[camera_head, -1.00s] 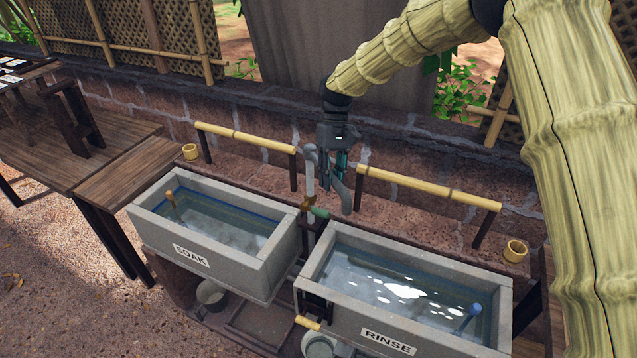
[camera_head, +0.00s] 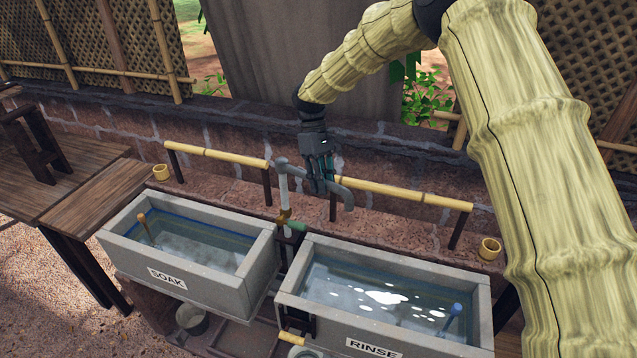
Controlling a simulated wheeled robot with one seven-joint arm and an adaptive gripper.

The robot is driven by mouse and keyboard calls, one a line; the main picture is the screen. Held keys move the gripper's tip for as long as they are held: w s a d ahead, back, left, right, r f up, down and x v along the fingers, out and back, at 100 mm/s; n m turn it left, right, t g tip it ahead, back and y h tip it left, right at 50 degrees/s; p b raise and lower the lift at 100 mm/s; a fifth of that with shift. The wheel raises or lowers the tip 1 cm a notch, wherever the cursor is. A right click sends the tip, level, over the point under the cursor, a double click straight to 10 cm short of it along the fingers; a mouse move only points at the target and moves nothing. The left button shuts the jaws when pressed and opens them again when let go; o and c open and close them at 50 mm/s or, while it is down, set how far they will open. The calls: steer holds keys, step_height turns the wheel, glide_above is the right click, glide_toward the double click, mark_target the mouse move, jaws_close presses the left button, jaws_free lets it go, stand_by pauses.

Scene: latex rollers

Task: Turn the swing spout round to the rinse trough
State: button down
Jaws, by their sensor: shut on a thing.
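The swing spout (camera_head: 346,196) is a grey pipe on an upright standpipe (camera_head: 283,190) between the two troughs. Its arm runs right from the standpipe, and its downturned end is over the back left part of the rinse trough (camera_head: 478,308). My gripper (camera_head: 321,185) is shut on the spout arm, partway along it. The fingers hide part of the pipe. The rinse trough is a grey stone basin of water, labelled RINSE. The soak trough (camera_head: 205,292), labelled SOAK, stands to its left.
A green-handled tap (camera_head: 298,228) is on the standpipe. Yellow bamboo rails (camera_head: 405,191) stand behind the troughs, before a brick wall. Bamboo cups (camera_head: 489,248) stand at both ends. A blue-topped stick (camera_head: 455,309) leans in the rinse trough. A wooden table (camera_head: 85,205) is at left.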

steer(key=shift+w+d+r, duration=0.1)
steer(key=shift+w, duration=0.05)
steer(key=c, duration=1.4)
jaws_free()
steer(key=shift+o, duration=0.6)
steer(key=v, duration=1.2)
